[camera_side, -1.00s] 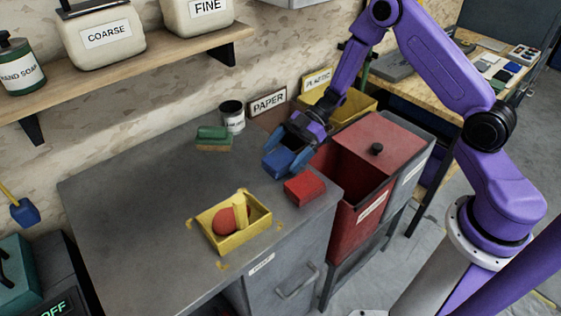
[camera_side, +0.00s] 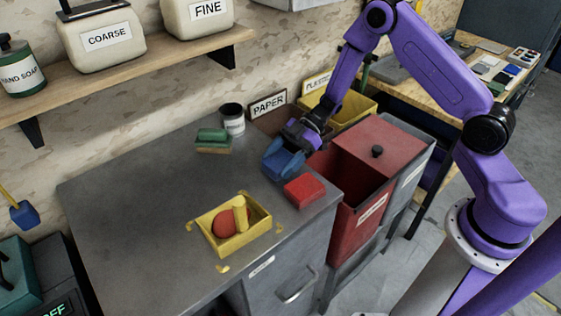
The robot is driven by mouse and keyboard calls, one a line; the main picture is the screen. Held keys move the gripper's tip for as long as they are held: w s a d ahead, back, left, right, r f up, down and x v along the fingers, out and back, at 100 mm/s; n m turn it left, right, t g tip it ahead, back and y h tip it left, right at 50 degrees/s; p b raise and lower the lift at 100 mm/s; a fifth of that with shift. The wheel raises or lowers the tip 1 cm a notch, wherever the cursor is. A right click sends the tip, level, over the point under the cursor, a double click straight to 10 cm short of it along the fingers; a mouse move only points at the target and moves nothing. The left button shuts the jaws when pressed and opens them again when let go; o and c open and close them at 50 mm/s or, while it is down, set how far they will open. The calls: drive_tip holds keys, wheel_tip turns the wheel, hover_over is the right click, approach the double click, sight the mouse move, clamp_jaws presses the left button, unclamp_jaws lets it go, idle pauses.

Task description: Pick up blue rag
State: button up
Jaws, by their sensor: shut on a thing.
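The blue rag (camera_side: 276,164) is a small folded blue block near the right back part of the grey bench top. My gripper (camera_side: 287,155) is around it from above, its dark fingers shut on the rag. The fingers partly hide the rag's right and upper sides. The rag is at or very near the bench surface; I cannot tell whether it is lifted clear.
A red rag (camera_side: 304,189) lies just right and in front. A yellow tray (camera_side: 217,248) holds a red ball and a yellow piece. A green block (camera_side: 212,135) and a can (camera_side: 232,120) stand behind. A red bin (camera_side: 368,205) is beside the bench.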

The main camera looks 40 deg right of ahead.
sight(282, 160)
drive_tip(key=shift+r, duration=0.15)
drive_tip(key=shift+r, duration=0.25)
drive_tip(key=r, duration=0.3)
drive_tip(key=shift+s, duration=0.25)
drive_tip(key=s+d+r, duration=0.3)
drive_tip(key=s+r, duration=0.6)
drive_tip(key=s, duration=0.4)
drive_tip(key=shift+d, duration=0.35)
